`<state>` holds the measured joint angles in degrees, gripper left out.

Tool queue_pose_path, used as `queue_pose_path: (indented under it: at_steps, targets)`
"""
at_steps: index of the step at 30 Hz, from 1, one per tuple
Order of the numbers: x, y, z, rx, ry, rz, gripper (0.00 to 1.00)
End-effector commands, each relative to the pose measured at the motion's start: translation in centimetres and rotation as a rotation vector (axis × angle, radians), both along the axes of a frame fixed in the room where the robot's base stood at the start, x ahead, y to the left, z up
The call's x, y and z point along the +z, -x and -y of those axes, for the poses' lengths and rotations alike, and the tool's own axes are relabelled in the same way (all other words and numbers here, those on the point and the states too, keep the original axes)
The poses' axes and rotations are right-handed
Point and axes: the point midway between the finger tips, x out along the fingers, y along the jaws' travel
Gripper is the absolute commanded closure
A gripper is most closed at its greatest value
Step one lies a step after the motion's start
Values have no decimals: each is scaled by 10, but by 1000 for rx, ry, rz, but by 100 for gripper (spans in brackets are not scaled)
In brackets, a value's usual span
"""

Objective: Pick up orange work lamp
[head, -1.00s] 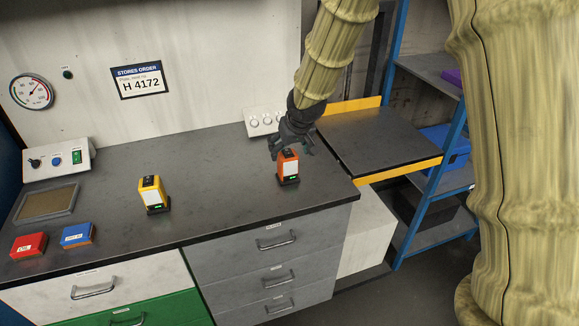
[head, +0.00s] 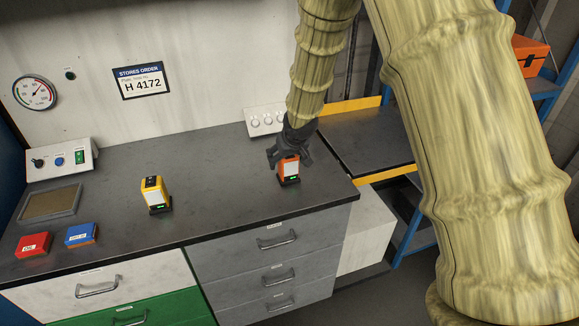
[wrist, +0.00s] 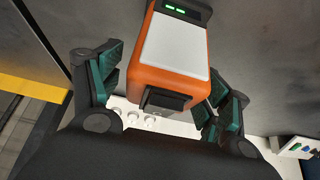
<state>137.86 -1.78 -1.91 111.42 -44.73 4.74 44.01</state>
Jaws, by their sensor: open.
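The orange work lamp (head: 289,169) stands upright on the dark worktop near its right front corner. It has a white front panel and a black base with a green light. My gripper (head: 290,160) is right over the lamp and hides its top in the head view. In the wrist view the lamp (wrist: 174,52) lies between the two open fingers (wrist: 165,90), one on each side. Gaps show between the fingers and the lamp's body, though the right finger is close to it.
A yellow work lamp (head: 155,193) stands to the left on the worktop (head: 225,180). A red box (head: 34,244), a blue box (head: 81,235) and a shallow tray (head: 50,203) are farther left. A white panel with knobs (head: 264,121) is behind the gripper. Drawers (head: 275,260) are below.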

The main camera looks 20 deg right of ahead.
Motion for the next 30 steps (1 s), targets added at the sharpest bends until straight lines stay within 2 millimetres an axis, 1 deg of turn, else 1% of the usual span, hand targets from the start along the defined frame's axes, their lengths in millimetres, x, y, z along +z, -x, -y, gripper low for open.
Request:
queue_pose_path:
  at_steps: [8,9,11,15,18,26,30]
  targets:
    - [-1,-1,0,0,0,1,23]
    - [-1,-1,0,0,0,1,30]
    - [-1,-1,0,0,0,1,41]
    - [-1,-1,0,0,0,1,67]
    - [0,-1,0,-1,-1,1,82]
    - [1,-1,0,-1,-1,2,82]
    - [7,-2,0,-3,-2,4,82]
